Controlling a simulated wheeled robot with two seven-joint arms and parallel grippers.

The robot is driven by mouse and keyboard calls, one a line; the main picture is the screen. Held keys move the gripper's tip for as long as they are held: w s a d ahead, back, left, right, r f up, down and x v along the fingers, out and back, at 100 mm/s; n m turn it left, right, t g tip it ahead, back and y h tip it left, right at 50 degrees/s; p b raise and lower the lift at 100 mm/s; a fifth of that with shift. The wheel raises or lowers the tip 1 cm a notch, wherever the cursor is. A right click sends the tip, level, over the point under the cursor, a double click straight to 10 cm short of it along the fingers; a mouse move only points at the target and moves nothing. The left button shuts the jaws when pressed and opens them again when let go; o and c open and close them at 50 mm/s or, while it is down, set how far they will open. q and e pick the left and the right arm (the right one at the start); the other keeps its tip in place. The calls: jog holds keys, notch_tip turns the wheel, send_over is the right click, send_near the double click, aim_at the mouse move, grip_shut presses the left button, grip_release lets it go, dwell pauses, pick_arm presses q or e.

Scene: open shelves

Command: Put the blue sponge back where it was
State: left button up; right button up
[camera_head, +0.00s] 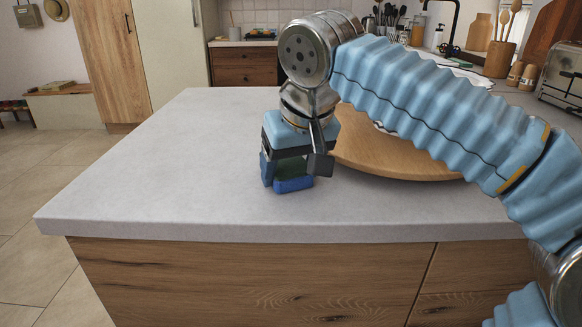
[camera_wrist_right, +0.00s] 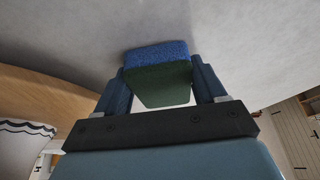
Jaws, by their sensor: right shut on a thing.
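The blue sponge (camera_head: 293,184) has a dark green side and is low over the light grey countertop, left of the round wooden board. My right gripper (camera_head: 288,170) points down and is shut on it. In the right wrist view the sponge (camera_wrist_right: 158,75) sits between the two fingers of the right gripper (camera_wrist_right: 162,85), blue edge toward the counter. I cannot tell whether the sponge touches the counter. My left gripper is not in view.
A round wooden board (camera_head: 385,160) lies right of the gripper, partly hidden by my right arm. The counter (camera_head: 150,160) is clear on the left. A toaster (camera_head: 563,75), utensil holder (camera_head: 498,60) and small shakers (camera_head: 521,75) stand at the back right.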

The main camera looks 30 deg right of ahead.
jog(key=shift+s+a+f+b, duration=0.15)
jog(key=shift+f+b, duration=0.35)
jog(key=shift+f, duration=0.25)
jog(key=o, duration=1.1)
jog(key=shift+f, duration=0.1)
jog(key=r, duration=0.1)
jog(key=r+p, duration=0.1)
jog(key=r, duration=0.2)
jog(key=shift+s+d, duration=0.2)
jog(key=shift+s, duration=0.15)
jog(key=p+v, duration=0.1)
jog(key=v, duration=0.8)
jog(key=shift+r+p, duration=0.25)
jog(key=shift+p, duration=0.05)
jog(key=shift+s+a, duration=0.1)
